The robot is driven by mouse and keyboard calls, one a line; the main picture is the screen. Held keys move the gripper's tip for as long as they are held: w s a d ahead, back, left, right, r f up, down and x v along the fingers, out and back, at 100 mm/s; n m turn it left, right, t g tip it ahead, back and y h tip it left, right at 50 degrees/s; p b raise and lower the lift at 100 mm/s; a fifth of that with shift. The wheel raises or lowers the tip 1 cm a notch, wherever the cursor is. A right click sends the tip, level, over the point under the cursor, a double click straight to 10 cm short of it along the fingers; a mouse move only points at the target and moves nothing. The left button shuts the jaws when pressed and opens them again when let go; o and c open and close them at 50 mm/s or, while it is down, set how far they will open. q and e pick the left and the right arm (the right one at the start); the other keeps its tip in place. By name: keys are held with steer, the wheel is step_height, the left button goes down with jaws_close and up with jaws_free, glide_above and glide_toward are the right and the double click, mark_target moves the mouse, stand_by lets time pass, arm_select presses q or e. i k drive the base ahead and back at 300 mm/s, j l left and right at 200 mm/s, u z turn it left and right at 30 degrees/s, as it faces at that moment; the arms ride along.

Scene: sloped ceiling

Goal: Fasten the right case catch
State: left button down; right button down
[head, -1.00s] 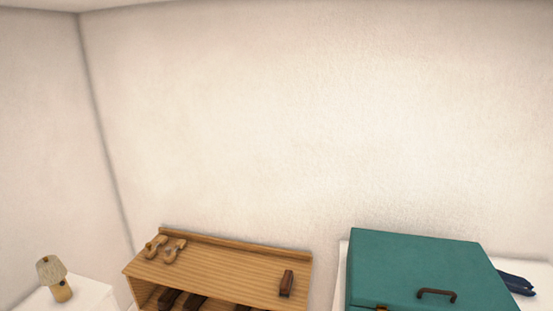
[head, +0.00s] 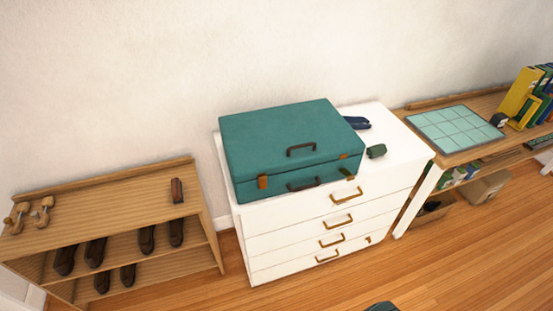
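A teal case (head: 270,130) lies on top of a white chest of drawers, its lid down. On its front are a left orange-brown catch (head: 263,182) and a right catch (head: 343,156), a small orange piece at the lid edge. A small olive-brown piece (head: 346,173) shows below the right catch; I cannot tell whether they are joined. A dark handle (head: 301,149) is on the lid and another (head: 304,185) is on the front. Neither of my grippers is in view.
The white chest of drawers (head: 395,133) also holds a small green object (head: 376,151) and a dark blue item (head: 357,123) beside the case. A wooden shoe rack (head: 110,207) stands left, a wooden desk (head: 462,156) right. The wooden floor (head: 400,265) in front is mostly clear.

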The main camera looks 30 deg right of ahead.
mark_target(343, 171)
steer(key=l+z, duration=0.1)
steer(key=l, duration=0.55)
steer(key=i+l+z, duration=0.1)
steer(key=l, duration=0.5)
steer(key=l+z, duration=0.15)
steer(key=l, duration=0.5)
steer(key=i+l+z, duration=0.1)
steer(key=l, duration=0.55)
steer(key=i, duration=0.1)
